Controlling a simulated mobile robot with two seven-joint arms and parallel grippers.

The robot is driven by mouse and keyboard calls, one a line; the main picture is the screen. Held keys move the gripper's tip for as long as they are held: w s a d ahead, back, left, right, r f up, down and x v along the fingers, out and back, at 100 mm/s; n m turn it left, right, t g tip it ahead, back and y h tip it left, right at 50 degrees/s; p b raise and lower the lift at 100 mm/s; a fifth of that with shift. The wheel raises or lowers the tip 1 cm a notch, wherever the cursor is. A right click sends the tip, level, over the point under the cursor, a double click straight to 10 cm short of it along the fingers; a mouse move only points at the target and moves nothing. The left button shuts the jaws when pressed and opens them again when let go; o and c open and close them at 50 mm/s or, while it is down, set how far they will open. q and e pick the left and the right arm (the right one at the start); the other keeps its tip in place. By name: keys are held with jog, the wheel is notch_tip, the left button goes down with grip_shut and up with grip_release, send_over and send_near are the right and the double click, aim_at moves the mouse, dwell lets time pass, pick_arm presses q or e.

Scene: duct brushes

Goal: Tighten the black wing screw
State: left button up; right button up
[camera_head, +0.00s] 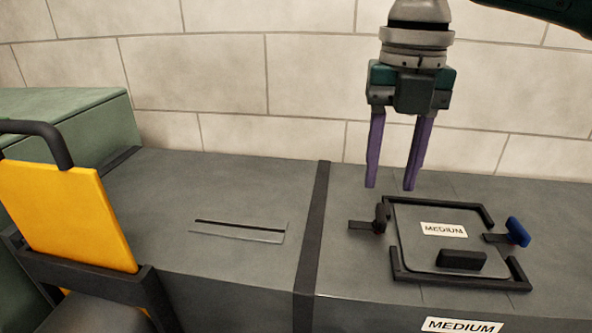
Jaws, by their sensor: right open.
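The black wing screw (381,217) is at the left edge of a grey hatch cover (420,245) on top of the duct. A short dark strip runs out to the left of it. A blue wing screw (517,231) is on the opposite, right side. The cover has a "MEDIUM" label and a black handle, and lies inside a black bracket frame (460,282). My right gripper (390,187) points down with two purple fingers. It is open and empty, above and slightly behind the black wing screw, apart from it. My left gripper is out of view.
A yellow plate (68,215) with a black handle stands in a black holder at the left. A narrow slot (240,226) is in the duct top, left of a dark raised band (313,225). A block wall (230,80) rises behind. The duct top around the slot is clear.

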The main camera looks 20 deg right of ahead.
aim_at(382, 212)
notch_tip(382, 212, down, 5)
jog(key=shift+f, duration=0.1)
dwell(0.3)
jog(key=shift+a, duration=0.1)
grip_shut()
dwell(0.4)
